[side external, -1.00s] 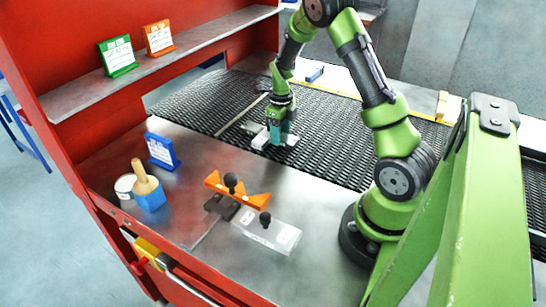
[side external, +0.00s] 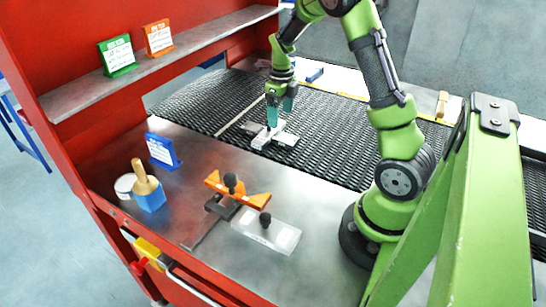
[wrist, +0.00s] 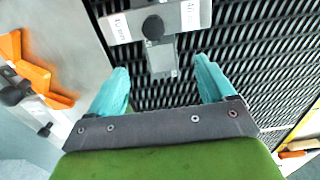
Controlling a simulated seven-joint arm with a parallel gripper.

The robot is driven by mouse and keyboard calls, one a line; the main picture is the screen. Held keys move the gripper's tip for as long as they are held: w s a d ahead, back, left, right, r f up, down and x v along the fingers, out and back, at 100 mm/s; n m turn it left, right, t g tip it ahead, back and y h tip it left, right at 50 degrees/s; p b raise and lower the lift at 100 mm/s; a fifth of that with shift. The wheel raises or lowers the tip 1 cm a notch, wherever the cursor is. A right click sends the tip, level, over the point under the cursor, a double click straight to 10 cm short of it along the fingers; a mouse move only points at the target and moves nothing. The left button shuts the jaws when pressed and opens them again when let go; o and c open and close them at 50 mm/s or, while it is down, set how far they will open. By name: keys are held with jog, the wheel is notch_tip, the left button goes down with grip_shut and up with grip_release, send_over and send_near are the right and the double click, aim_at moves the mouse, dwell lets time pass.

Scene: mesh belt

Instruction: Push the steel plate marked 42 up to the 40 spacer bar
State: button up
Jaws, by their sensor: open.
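A pale steel piece with a black knob (wrist: 153,28) lies on the black mesh belt, with white labels at both ends (wrist: 190,15); the labels seem to begin with 4, but the rest is unreadable. A narrower steel piece (wrist: 162,55) extends from it toward my gripper. I cannot tell which is the plate marked 42 and which the 40 spacer bar. In the side view the pale steel pieces (side external: 285,139) form a cross-like shape on the belt. My gripper (side external: 280,112) is open above them; in the wrist view its teal fingers (wrist: 160,72) are apart and empty, with the narrower piece between and ahead.
A steel worktop (side external: 215,165) borders the belt. It holds an orange fixture (side external: 240,192) with black knobs, a clear plate (side external: 268,235), a blue block with a wooden handle (side external: 148,190) and a blue sign (side external: 161,151). A shelf (side external: 160,65) carries green and orange signs.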

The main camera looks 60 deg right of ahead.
notch_tip(320, 180, up, 10)
jog(key=shift+f, duration=0.2)
jog(key=s+a+r+n+t, duration=0.2)
jog(key=s+a+n, duration=0.2)
jog(key=a+n, duration=0.4)
jog(key=s+a+r+n+t+y, duration=0.1)
jog(key=s+a+r+n+t, duration=0.1)
jog(key=a+n, duration=0.6)
jog(key=s+a+r+n+t+y, duration=0.1)
jog(key=s+a+r+n+t, duration=0.2)
jog(key=n, duration=1.3)
jog(key=s+a, duration=0.3)
jog(key=a, duration=0.2)
jog(key=shift+s+a+r, duration=0.15)
jog(key=shift+s, duration=0.1)
